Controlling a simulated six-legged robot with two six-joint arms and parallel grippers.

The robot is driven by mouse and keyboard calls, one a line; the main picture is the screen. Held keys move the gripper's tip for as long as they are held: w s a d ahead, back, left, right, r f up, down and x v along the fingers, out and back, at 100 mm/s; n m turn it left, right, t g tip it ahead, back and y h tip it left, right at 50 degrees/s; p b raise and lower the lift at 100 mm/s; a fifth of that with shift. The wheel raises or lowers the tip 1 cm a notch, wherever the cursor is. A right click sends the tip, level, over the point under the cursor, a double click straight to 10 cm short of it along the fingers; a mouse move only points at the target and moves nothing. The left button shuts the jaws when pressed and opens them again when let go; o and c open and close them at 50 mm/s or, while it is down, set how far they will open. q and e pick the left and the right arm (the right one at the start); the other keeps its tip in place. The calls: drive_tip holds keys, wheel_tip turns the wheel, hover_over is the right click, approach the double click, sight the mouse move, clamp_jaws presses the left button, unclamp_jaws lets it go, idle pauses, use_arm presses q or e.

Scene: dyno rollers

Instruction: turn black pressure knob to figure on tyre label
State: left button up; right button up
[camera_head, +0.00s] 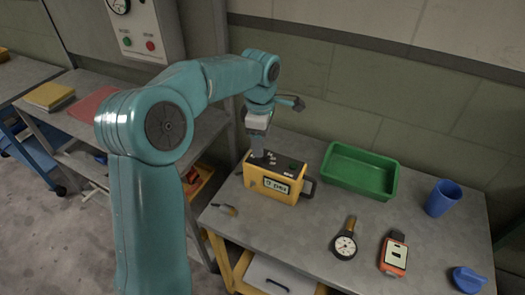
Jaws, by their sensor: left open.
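A yellow box-shaped device (265,183) with a dark top and a dark handle at its right end stands on the grey table. A pale display (276,186) with dark characters is on its front; I cannot read it surely. My left gripper (263,156) points down, open, at the left part of the device's top. I cannot tell whether its fingers touch anything. The black pressure knob is not clearly visible; the fingers may hide it. I cannot make out a tyre label. My right gripper is not in view.
Right of the device are a green tray (338,179), a blue cup (442,198), a round dial gauge (345,245), an orange handheld device (393,256) and a blue object (468,279). A small object (225,210) lies at the left edge.

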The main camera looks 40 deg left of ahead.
use_arm(q)
wheel_tip(320, 180, down, 4)
drive_tip(key=shift+w+f, duration=0.1)
drive_tip(key=shift+w, duration=0.05)
drive_tip(key=shift+f, duration=0.1)
clamp_jaws()
